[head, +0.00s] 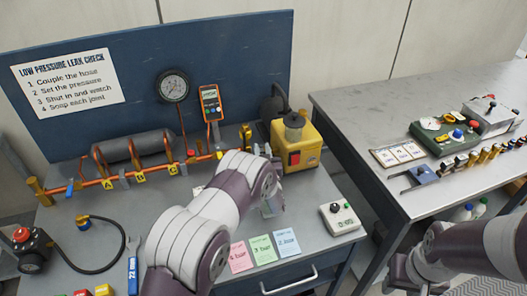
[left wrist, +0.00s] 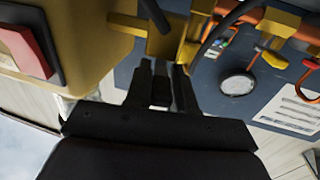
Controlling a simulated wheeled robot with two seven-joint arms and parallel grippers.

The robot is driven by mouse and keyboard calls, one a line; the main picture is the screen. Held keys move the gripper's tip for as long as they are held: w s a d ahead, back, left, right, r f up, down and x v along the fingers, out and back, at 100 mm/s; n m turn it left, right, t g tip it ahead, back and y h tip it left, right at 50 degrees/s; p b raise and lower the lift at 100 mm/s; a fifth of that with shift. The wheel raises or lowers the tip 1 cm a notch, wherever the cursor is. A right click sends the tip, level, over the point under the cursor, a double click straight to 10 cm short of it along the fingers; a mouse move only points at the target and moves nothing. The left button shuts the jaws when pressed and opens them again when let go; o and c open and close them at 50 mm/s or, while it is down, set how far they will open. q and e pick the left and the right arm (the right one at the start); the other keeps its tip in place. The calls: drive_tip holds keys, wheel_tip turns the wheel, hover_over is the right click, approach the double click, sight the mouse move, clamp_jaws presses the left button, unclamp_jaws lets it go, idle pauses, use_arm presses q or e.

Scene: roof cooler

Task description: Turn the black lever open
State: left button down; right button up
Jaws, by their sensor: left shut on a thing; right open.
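My left arm reaches across the bench in the head view and hides its own gripper and the lever there. In the left wrist view my left gripper (left wrist: 163,82) points at a yellow fitting (left wrist: 168,40). Its dark fingers are closed around a dark piece, which I take for the black lever. A black bar (left wrist: 154,14) runs up beside the fitting; the lever's exact angle is hard to tell. The yellow pump (head: 297,145) stands right of the pipe end. My right gripper (head: 405,275) is open and empty, low at the right.
An orange pipe (head: 75,187) with several tags leads to the fitting. A gauge (head: 172,86) and orange meter (head: 210,102) are on the blue board (head: 235,55). Coloured cards (head: 263,250) and a white box (head: 340,218) lie in front. A second bench (head: 360,100) stands right.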

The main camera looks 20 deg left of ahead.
sight(261, 145)
use_arm(q)
drive_tip(key=m+h, duration=0.1)
drive_tip(key=h, duration=0.1)
drive_tip(key=a+m+t+h+b, duration=0.1)
drive_tip(key=h, duration=0.1)
drive_tip(key=shift+s+f+m, duration=0.1)
drive_tip(key=shift+m, duration=0.3)
drive_tip(key=shift+w+a+m+g+h+b, duration=0.3)
drive_tip(key=shift+m+g+h+b, duration=0.9)
drive_tip(key=shift+m+h+b, duration=1.25)
drive_tip(key=shift+w+a+m+g+h+b, duration=0.1)
drive_tip(key=shift+a+m+g+h+b, duration=0.45)
drive_tip(key=shift+m+g+h+b, duration=1.9)
drive_tip(key=shift+w+a+m+t+h+b, duration=0.1)
drive_tip(key=shift+w+a+m+h+b, duration=0.25)
drive_tip(key=shift+m+h, duration=2.3)
drive_tip(key=n+h, duration=0.2)
drive_tip(key=shift+s+r+g+h, duration=0.15)
drive_tip(key=shift+r+g+h, duration=0.1)
drive_tip(key=shift+h, duration=0.1)
drive_tip(key=c, duration=1)
unclamp_jaws()
drive_tip(key=shift+f, duration=0.1)
drive_tip(key=shift+c, duration=0.2)
drive_tip(key=v, duration=1.2)
drive_tip(key=shift+s+a, duration=0.15)
drive_tip(key=shift+a, duration=0.1)
